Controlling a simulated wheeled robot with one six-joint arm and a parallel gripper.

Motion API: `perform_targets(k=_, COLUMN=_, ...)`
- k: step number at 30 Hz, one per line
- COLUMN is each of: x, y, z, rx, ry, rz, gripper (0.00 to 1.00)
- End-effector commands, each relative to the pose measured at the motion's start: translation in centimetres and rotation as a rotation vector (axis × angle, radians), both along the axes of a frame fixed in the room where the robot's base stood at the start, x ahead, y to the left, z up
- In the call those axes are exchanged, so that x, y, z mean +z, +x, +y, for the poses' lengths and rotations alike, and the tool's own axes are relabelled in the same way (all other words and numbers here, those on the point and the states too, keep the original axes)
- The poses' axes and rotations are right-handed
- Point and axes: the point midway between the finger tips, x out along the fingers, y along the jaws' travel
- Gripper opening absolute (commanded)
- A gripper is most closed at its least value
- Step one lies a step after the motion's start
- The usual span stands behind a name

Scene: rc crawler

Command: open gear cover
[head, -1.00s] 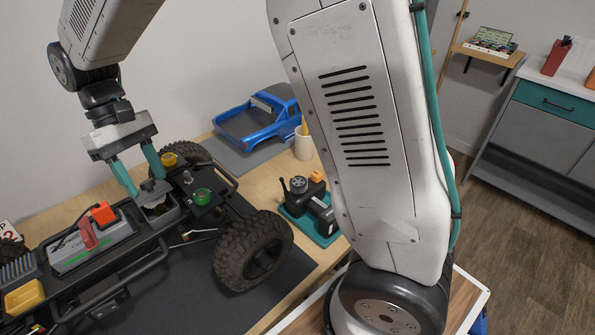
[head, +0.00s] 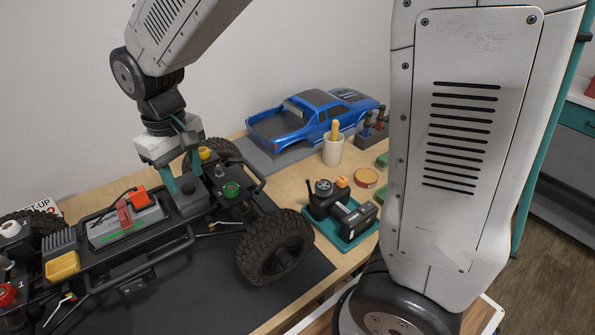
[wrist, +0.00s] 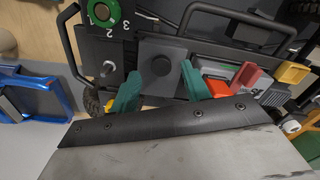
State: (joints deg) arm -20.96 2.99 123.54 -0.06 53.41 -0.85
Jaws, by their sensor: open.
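The gear cover, a dark grey square plate with a round knob (wrist: 167,56), lies on the crawler chassis in the wrist view. In the head view it is the dark block (head: 190,202) beside the green round cap (head: 231,188). My gripper (head: 180,184) is over it with its teal fingers pointing down. In the wrist view the gripper (wrist: 159,76) is open, its two fingers apart on either side of the knob's line. Nothing shows between them. I cannot tell whether the fingers touch the cover.
A large tyre (head: 275,247) stands at the front right. A blue truck body (head: 310,118), a cup (head: 333,151) and a teal tray (head: 343,225) occupy the bench to the right.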

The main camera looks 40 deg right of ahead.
Motion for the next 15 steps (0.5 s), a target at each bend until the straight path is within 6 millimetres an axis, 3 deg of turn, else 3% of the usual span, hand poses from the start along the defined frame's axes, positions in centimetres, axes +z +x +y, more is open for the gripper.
perform_targets(k=12, x=6.2, y=0.1, z=0.1, rx=0.001, ry=0.002, rz=-0.003, gripper=0.47)
perform_targets(k=15, x=5.7, y=-1.8, z=-0.9, rx=-0.008, ry=-0.011, rz=0.029, gripper=0.47)
